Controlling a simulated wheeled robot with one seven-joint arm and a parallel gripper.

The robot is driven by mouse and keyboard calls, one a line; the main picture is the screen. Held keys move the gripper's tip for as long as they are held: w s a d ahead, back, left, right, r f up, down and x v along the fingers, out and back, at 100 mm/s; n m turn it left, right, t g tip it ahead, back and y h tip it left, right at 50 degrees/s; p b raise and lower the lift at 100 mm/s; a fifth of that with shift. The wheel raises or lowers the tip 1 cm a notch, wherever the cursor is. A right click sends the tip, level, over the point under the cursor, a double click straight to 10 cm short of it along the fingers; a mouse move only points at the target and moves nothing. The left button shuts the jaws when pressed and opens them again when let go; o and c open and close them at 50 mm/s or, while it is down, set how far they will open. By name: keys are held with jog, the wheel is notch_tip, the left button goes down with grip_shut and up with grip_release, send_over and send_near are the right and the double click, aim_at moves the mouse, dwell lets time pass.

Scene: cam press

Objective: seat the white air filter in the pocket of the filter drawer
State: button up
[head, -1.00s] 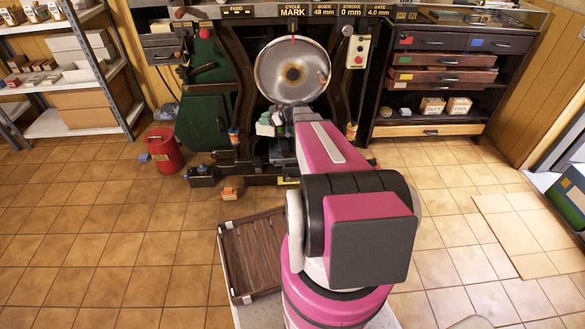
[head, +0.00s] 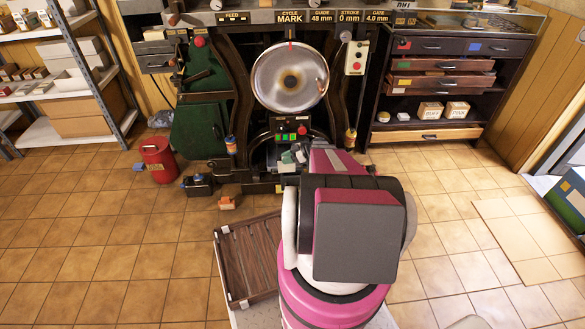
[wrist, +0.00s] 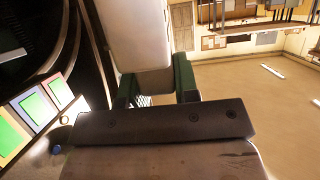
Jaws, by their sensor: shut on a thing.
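My gripper (head: 292,157) is in front of the press, below its round metal disc, seen small past my magenta arm. In the wrist view my gripper (wrist: 158,90) has two green-and-dark fingers, shut on a white block, which I take to be the white air filter (wrist: 140,30). The filter extends up and out of that picture. In the head view the fingers and filter are too small to separate clearly. I cannot make out the filter drawer or its pocket for certain in either view.
The press (head: 240,110) has a panel of red and green buttons (head: 291,129). A red can (head: 158,160), a dark toolbox (head: 198,185) and an orange block (head: 227,202) stand on the floor to the left. A drawer cabinet (head: 440,85) stands right.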

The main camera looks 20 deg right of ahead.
aim_at(292, 166)
jog(key=d+f, duration=0.2)
jog(key=d, duration=0.1)
jog(key=shift+s, duration=0.4)
jog(key=shift+f, duration=1.95)
jog(key=shift+f, duration=0.1)
jog(key=o, duration=0.9)
jog(key=shift+o, duration=0.2)
